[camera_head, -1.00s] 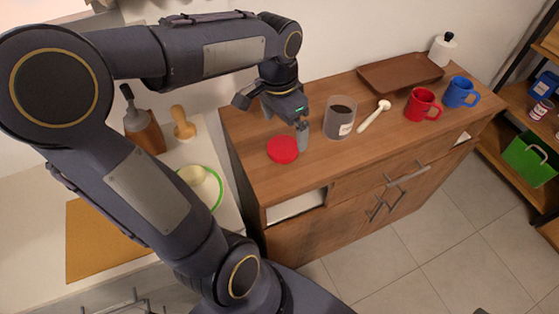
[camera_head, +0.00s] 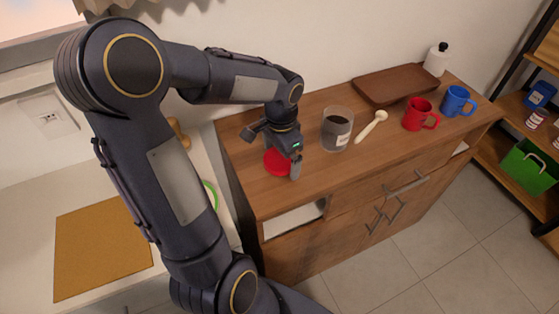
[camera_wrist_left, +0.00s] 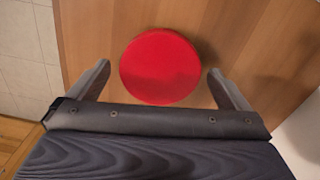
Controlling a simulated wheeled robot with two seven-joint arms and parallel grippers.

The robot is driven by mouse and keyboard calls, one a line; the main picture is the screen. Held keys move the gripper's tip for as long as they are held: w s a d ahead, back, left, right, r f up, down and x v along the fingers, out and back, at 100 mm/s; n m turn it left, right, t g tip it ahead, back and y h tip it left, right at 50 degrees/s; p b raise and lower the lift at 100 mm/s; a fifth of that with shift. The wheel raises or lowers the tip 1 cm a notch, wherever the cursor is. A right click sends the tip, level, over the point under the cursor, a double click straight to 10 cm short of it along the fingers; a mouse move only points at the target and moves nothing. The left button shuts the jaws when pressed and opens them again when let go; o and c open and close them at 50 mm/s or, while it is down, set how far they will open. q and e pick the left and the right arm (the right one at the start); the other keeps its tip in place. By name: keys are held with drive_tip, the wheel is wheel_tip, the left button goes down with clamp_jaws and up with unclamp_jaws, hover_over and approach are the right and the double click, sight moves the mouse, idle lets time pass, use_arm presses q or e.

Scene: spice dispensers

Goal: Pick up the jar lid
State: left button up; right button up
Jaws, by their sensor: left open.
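The red round jar lid (camera_head: 274,165) lies flat on the wooden cabinet top, near its left end. My left gripper (camera_head: 284,160) is over the lid in the head view and hides part of it. In the left wrist view the lid (camera_wrist_left: 161,67) shows whole, and the two fingers of my left gripper (camera_wrist_left: 160,82) stand wide apart, one on each side of it, with gaps and nothing held. A clear jar (camera_head: 337,128) with dark contents and a pale label stands open just right of the gripper. My right gripper is not in view.
A light wooden spoon (camera_head: 371,126), a red mug (camera_head: 420,114) and a blue mug (camera_head: 458,101) stand or lie right of the jar. A brown tray (camera_head: 398,83) and a white bottle (camera_head: 437,60) are at the back. The cabinet's front strip is clear.

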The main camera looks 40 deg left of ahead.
use_arm(q)
drive_tip(key=c, duration=1.1)
drive_tip(key=shift+o, duration=0.2)
drive_tip(key=shift+r, duration=0.15)
